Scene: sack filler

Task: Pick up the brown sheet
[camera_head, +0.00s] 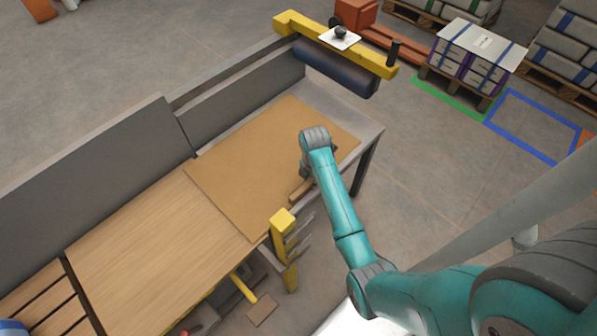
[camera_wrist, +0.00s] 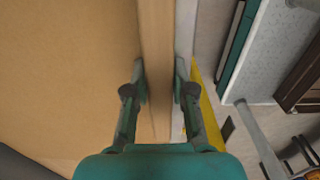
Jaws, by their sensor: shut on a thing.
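The brown sheet (camera_head: 235,165) lies flat on the right part of the long workbench, overlapping its wooden top. In the wrist view the sheet (camera_wrist: 65,75) fills the left side. My gripper (camera_wrist: 160,72) is at the sheet's front edge, with one finger on each side of a narrow tan strip (camera_wrist: 156,40) along that edge. The jaws are shut on this edge strip. In the head view my wrist hides the fingertips, and a short tan piece shows just below it. I see no clear lift of the sheet.
The workbench's wooden top (camera_head: 150,240) is bare left of the sheet. A grey backboard (camera_head: 90,190) runs behind. A dark roller on a yellow bar (camera_head: 290,22) stands at the far end. A yellow post (camera_head: 283,225) stands at the front edge. Loaded pallets stand far right.

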